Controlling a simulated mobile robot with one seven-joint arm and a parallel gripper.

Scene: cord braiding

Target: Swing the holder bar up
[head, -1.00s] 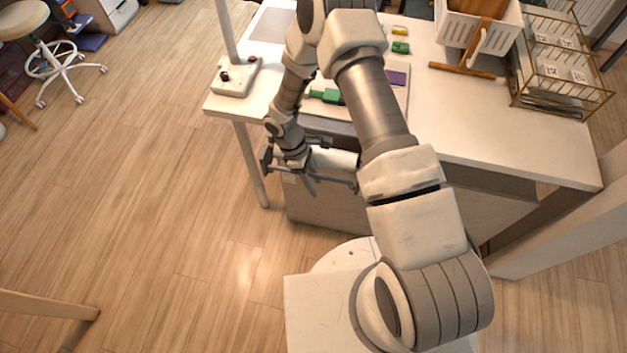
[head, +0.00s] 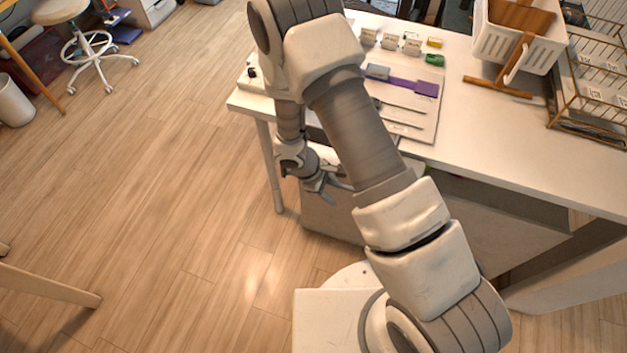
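My gripper (head: 328,186) is low in front of the table's front edge, left of my thick forearm. Its fingers are small and partly overlapped by my own arm, so I cannot tell whether they are open or shut, or whether they touch anything. I cannot make out the holder bar clearly; the area right of the gripper under the table edge is hidden behind my arm.
The white table (head: 500,140) holds a board (head: 425,125) with a purple strip (head: 413,86), a green piece (head: 435,60) and small labelled blocks. A white basket (head: 520,40) and wire rack (head: 590,85) stand right.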

